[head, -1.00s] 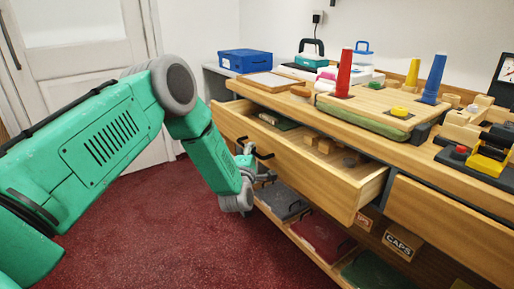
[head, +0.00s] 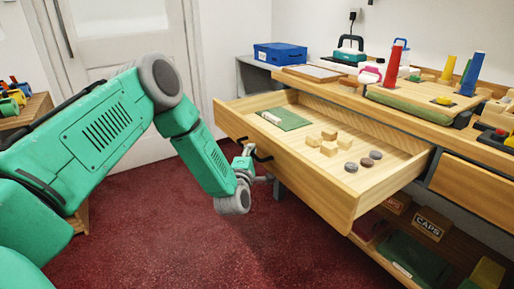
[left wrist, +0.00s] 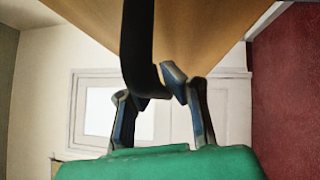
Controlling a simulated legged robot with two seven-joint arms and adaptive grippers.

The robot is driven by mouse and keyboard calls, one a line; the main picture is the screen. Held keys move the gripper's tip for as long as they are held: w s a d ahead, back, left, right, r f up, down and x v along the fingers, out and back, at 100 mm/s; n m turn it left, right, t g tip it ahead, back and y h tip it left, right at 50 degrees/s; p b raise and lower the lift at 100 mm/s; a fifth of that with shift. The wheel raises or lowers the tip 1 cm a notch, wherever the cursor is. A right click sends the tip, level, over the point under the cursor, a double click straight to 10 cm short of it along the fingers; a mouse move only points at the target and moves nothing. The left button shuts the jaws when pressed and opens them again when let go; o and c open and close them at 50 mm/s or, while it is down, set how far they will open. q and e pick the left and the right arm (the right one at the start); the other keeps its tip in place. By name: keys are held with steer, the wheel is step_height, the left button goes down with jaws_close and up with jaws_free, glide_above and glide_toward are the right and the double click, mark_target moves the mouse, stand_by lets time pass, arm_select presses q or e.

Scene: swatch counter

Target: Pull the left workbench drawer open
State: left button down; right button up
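The left workbench drawer (head: 305,180) stands far out from the bench in the head view, with its inside in plain sight. Its black handle (head: 262,156) is on the front panel. My left gripper (head: 252,161) is at this handle. In the left wrist view the dark handle (left wrist: 137,45) runs down between the two fingertips of my left gripper (left wrist: 158,88), which are closed in around it. The wooden drawer front (left wrist: 195,30) fills the top of that view. My right gripper is not in view.
In the drawer lie a green sheet (head: 285,118), several wooden blocks (head: 328,147) and dark round discs (head: 351,167). A closed drawer (head: 475,190) is to the right. A lower shelf holds a CAPS box (head: 430,224). Red carpet (head: 160,215) lies free in front.

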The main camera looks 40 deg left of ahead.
arm_select(q)
steer(key=shift+s+a+f, duration=0.15)
steer(key=shift+s+a, duration=0.5)
steer(key=shift+s, duration=0.25)
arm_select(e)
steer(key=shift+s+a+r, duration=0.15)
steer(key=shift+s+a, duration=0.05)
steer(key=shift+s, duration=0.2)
arm_select(q)
steer(key=c, duration=1.6)
jaws_free()
steer(key=shift+w+f, duration=0.1)
steer(key=shift+f, duration=0.05)
steer(key=shift+a, duration=0.15)
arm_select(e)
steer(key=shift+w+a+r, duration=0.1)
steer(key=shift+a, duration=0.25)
arm_select(q)
steer(key=v, duration=1.2)
steer(key=shift+w+f, duration=0.1)
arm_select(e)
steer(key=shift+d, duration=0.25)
